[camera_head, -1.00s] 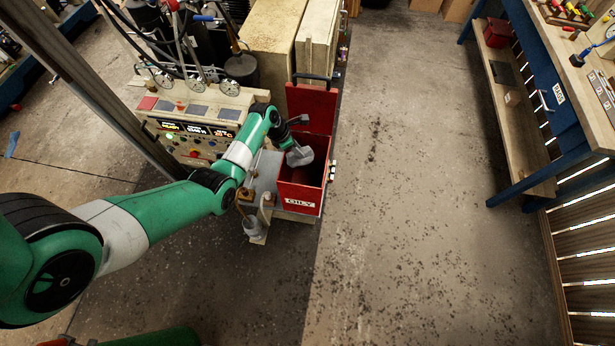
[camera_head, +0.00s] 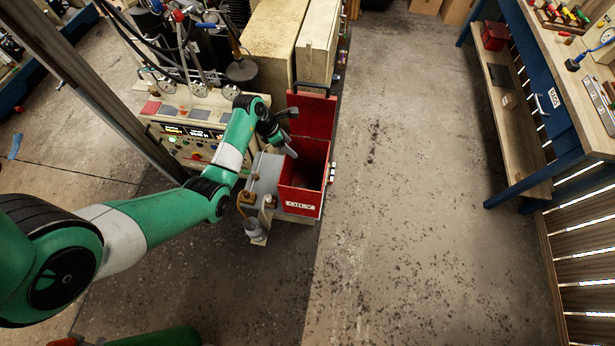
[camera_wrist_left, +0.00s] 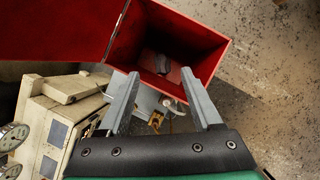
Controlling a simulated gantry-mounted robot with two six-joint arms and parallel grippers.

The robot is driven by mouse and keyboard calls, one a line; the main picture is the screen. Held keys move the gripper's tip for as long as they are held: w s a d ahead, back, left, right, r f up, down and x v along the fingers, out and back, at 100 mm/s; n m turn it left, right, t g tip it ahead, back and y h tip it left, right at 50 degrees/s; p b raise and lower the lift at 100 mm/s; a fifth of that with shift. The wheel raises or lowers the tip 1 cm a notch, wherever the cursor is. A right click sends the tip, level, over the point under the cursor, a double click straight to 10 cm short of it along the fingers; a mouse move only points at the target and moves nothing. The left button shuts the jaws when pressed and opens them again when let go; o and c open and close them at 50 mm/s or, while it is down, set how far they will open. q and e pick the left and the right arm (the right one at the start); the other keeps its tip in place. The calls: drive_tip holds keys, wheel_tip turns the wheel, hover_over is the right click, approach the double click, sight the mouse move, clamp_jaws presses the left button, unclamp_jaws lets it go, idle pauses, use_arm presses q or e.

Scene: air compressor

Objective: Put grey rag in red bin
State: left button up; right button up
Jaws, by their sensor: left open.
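The red bin (camera_head: 300,197) marked "OILY" stands with its lid (camera_head: 312,115) raised at the back. In the left wrist view the bin (camera_wrist_left: 203,62) is open towards me. The grey rag (camera_wrist_left: 162,63) lies inside it, small and partly in shadow. The rag does not show in the head view. My left gripper (camera_head: 286,146) is above the bin's left rear side. In the left wrist view the gripper (camera_wrist_left: 157,82) has its fingers wide apart with nothing between them. My right gripper is not in view.
A control panel (camera_head: 186,137) with gauges and hoses stands left of the bin. A grey ledge (camera_head: 265,172) with small fittings adjoins the bin's left side. A blue workbench (camera_head: 553,85) stands at the right. The floor (camera_head: 420,200) between is clear.

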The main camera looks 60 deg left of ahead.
use_arm(q)
drive_tip(key=v, duration=0.4)
idle(0.5)
